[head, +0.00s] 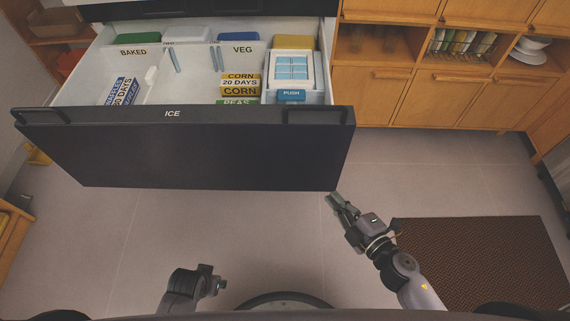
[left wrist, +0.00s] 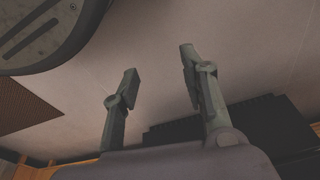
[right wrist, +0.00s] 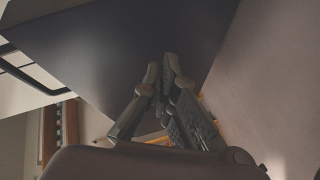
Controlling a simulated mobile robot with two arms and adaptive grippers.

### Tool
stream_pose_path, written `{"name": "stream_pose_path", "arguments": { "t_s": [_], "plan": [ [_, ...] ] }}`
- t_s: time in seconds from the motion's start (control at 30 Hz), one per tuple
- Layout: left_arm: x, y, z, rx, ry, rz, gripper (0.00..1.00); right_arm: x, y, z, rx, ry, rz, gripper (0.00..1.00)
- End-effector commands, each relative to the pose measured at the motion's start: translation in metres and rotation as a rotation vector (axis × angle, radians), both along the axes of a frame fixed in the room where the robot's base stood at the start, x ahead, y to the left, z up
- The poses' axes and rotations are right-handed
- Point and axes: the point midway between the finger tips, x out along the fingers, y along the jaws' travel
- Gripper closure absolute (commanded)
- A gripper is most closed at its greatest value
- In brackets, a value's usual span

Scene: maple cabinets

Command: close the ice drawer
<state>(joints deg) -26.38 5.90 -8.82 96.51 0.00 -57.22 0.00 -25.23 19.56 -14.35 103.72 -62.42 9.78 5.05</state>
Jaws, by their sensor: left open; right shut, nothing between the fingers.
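The ice drawer (head: 190,150) is pulled far out, with a dark front marked ICE and a white inside. Its dark front also fills much of the right wrist view (right wrist: 140,50). My right gripper (head: 334,198) is shut and empty, just below and in front of the drawer front's lower right corner; I cannot tell whether it touches. Its fingertips also show together in the right wrist view (right wrist: 168,62). My left gripper is open and empty in the left wrist view (left wrist: 158,65), over the floor; in the head view only part of the left arm shows low at the centre left.
The drawer holds packets marked CORN (head: 240,84), a blue and white PUSH box (head: 290,72) and bins marked BAKED and VEG. Maple cabinets (head: 430,98) stand at the right. A brown mat (head: 480,260) lies at lower right. The floor before the drawer is clear.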

Motion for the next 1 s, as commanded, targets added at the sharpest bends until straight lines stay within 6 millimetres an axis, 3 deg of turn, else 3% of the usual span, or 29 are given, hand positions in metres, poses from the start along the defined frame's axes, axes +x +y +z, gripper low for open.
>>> {"name": "stream_pose_path", "arguments": {
  "t_s": [0.03, 0.1, 0.2, 0.33, 0.47, 0.63, 0.8, 1.0],
  "plan": [
    [0.007, -0.001, -0.002, -0.002, -0.015, 0.002, 0.60, -0.003, 0.015, 0.014, -0.040, -0.095, 0.073, 1.00],
    [0.012, -0.002, 0.012, -0.002, -0.024, 0.003, 0.60, -0.011, 0.034, 0.045, -0.094, -0.209, 0.159, 1.00],
    [0.016, -0.002, 0.029, -0.004, -0.036, 0.005, 0.60, -0.023, 0.053, 0.078, -0.157, -0.330, 0.243, 1.00],
    [0.017, -0.001, 0.043, -0.003, -0.040, 0.007, 0.60, -0.034, 0.064, 0.101, -0.200, -0.408, 0.295, 1.00],
    [0.017, -0.001, 0.042, -0.002, -0.036, 0.007, 0.60, -0.032, 0.070, 0.108, -0.209, -0.425, 0.304, 1.00],
    [0.014, -0.001, 0.020, -0.001, -0.022, 0.004, 0.60, -0.017, 0.083, 0.111, -0.208, -0.426, 0.302, 1.00],
    [0.006, -0.001, -0.010, -0.001, -0.006, 0.002, 0.60, 0.010, 0.107, 0.111, -0.206, -0.426, 0.300, 1.00],
    [0.000, 0.000, -0.028, 0.000, 0.001, 0.000, 0.60, 0.040, 0.136, 0.110, -0.205, -0.426, 0.300, 1.00]
  ]
}}
